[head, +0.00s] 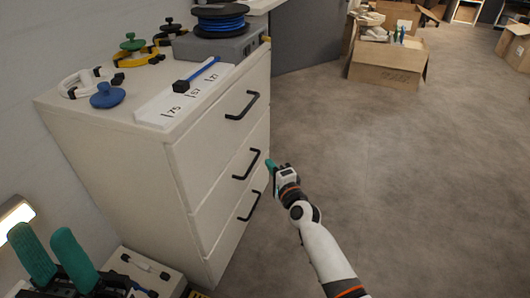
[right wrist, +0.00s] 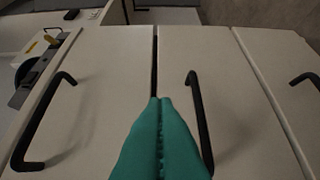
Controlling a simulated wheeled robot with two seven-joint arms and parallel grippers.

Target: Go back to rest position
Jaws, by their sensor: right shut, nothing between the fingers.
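My right gripper (head: 270,163) is beside the front of a white drawer cabinet (head: 130,165), near the middle handle (head: 246,164). In the right wrist view its green fingers (right wrist: 160,100) are pressed together with nothing between them. They point at the cabinet front, just beside a black handle (right wrist: 200,120); I cannot tell whether they touch it. My left gripper (head: 46,238) is at the lower left of the head view, its two green fingers spread apart and empty.
The cabinet top holds a blue cable spool (head: 222,20), a grey box (head: 220,46), a white marked board (head: 180,100) and clamp-like items. A small white unit (head: 148,268) stands by the left gripper. Cartons (head: 388,62) stand at the back; the floor (head: 420,180) right of my arm is clear.

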